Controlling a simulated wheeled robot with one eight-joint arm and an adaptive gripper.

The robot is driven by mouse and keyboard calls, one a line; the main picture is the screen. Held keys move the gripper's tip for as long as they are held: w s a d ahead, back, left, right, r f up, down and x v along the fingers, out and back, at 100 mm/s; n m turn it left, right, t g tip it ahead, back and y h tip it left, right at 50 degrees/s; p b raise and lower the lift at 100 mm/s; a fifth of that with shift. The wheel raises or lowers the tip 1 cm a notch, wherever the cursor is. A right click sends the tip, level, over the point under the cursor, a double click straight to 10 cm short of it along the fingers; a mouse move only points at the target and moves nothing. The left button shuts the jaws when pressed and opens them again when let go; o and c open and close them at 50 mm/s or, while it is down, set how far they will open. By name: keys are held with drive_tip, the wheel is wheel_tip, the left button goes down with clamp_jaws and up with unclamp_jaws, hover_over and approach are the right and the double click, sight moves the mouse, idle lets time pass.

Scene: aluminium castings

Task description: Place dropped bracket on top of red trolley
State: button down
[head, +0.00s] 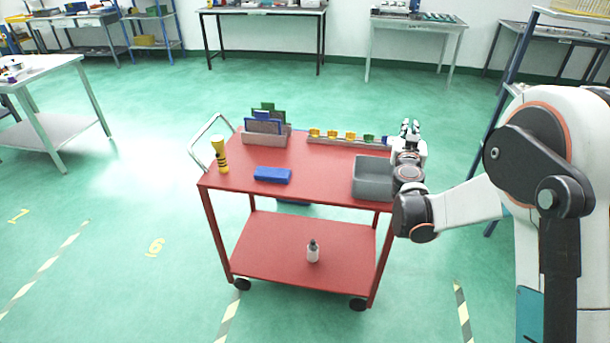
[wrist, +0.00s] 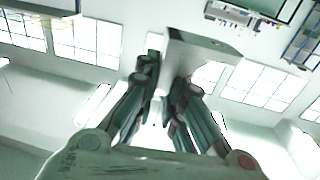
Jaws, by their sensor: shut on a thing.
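The red trolley (head: 325,170) stands in the middle of the head view, with a top shelf and a lower shelf. My gripper (head: 409,127) is at the trolley's right end, with its fingers pointing up and away. In the wrist view my gripper (wrist: 163,90) is shut on a pale grey metal piece, the bracket (wrist: 203,57), which sticks out at the fingertips. In the head view I cannot make out the bracket clearly at the fingers.
On the trolley top are a grey bin (head: 372,180), a blue case (head: 272,174), a yellow-black cylinder (head: 219,155), a rack with upright boards (head: 264,132) and a strip of coloured blocks (head: 345,137). A bottle (head: 313,251) stands on the lower shelf. The top's front middle is clear.

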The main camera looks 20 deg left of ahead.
drive_tip(key=a+f+n+y, duration=0.1)
drive_tip(key=a+f+y, duration=0.1)
drive_tip(key=a, duration=2)
drive_tip(key=b, duration=0.7)
hover_over(330, 182)
drive_tip(key=shift+g, duration=0.3)
wheel_tip(330, 182, down, 20)
drive_tip(key=shift+f, duration=0.1)
drive_tip(key=c, duration=1.7)
unclamp_jaws()
drive_tip(key=p+v, duration=0.4)
drive_tip(key=v, duration=0.8)
drive_tip(key=shift+a, duration=0.15)
